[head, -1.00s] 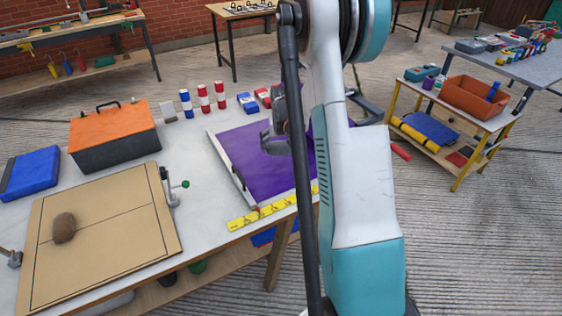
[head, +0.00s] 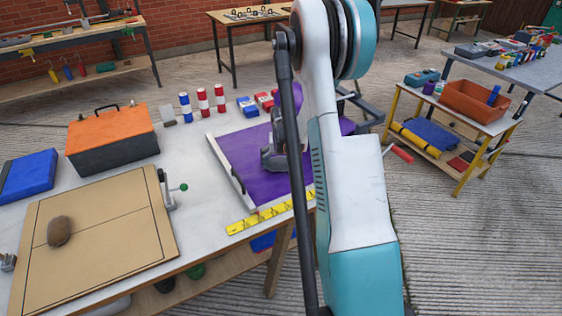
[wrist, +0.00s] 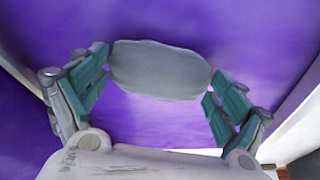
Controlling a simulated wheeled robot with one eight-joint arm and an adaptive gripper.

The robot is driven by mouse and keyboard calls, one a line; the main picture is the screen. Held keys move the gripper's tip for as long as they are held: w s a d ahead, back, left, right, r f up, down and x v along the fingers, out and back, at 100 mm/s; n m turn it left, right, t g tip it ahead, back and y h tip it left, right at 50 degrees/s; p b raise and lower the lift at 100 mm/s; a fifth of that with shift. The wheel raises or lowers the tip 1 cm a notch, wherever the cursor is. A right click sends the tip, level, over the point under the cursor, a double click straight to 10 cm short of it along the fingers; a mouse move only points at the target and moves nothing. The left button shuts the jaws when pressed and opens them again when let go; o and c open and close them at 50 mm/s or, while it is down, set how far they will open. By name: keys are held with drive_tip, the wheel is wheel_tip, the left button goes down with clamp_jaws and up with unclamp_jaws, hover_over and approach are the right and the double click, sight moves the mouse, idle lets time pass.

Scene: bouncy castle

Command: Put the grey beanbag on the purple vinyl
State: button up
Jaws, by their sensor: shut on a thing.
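The grey beanbag (wrist: 160,70) is held between the two teal-padded fingers of my gripper (wrist: 158,75) in the wrist view. Purple vinyl (wrist: 150,20) fills most of the view behind it. In the head view, the purple vinyl (head: 242,152) lies on the pale table, partly hidden by my arm. My gripper (head: 270,158) shows beside the arm, over the vinyl. The beanbag is hidden there, and I cannot tell whether it touches the vinyl.
A tan board (head: 110,235) with a brown beanbag (head: 60,232) lies on the table's left. An orange-topped toolbox (head: 112,140) and blue case (head: 28,176) stand behind it. Striped cylinders (head: 203,101) stand at the back. Yellow tape (head: 268,213) runs along the vinyl's front.

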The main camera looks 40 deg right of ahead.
drive_tip(key=o, duration=1.3)
drive_tip(key=shift+r+p, duration=0.4)
drive_tip(key=shift+r, duration=0.1)
drive_tip(key=p+v, duration=0.3)
drive_tip(key=v, duration=0.8)
drive_tip(key=shift+s+a+r+p, duration=0.1)
drive_tip(key=shift+s+r+p, duration=0.05)
drive_tip(key=shift+p, duration=0.2)
